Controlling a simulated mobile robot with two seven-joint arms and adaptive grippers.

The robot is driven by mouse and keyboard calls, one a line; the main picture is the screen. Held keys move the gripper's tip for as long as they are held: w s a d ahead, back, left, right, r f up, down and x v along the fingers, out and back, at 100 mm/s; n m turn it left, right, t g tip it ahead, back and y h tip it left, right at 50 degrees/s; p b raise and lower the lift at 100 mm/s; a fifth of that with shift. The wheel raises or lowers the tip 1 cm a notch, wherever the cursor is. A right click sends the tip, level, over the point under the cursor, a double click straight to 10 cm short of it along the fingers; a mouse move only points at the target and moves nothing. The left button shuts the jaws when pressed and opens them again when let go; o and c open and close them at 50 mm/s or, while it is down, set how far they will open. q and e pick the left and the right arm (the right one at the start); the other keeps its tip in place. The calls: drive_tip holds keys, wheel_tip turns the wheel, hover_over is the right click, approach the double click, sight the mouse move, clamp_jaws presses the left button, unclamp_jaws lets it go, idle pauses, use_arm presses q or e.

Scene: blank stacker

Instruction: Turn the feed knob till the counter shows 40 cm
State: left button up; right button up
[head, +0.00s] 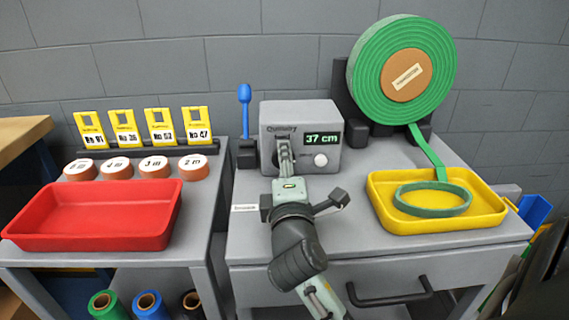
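The grey feeder box (300,118) stands at the back of the bench, and its green counter (321,139) reads 37 cm. A white round button (321,160) shows below the counter. My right gripper (284,150) reaches the left part of the box's front. Its fingers look close together around the feed knob, which they and the wrist almost wholly hide. A large green roll (372,75) stands to the right, and its strip (430,152) runs down into a yellow tray (450,224), where it lies in a loop (432,212). My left gripper is not in view.
A blue-topped lever (244,95) stands just left of the box. The left table holds a red tray (95,236), several round labelled pieces (117,168) and yellow number cards (125,128). A drawer handle (388,300) juts from the bench front.

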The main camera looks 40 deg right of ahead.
drive_tip(key=shift+f+m, duration=0.1)
drive_tip(key=shift+m, duration=0.9)
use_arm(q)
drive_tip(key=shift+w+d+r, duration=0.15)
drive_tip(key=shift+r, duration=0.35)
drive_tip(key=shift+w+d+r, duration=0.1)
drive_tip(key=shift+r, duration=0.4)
use_arm(e)
drive_tip(key=shift+m, duration=0.4)
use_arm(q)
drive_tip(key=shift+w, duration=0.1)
use_arm(e)
drive_tip(key=o, duration=1.2)
drive_tip(key=shift+c, duration=0.2)
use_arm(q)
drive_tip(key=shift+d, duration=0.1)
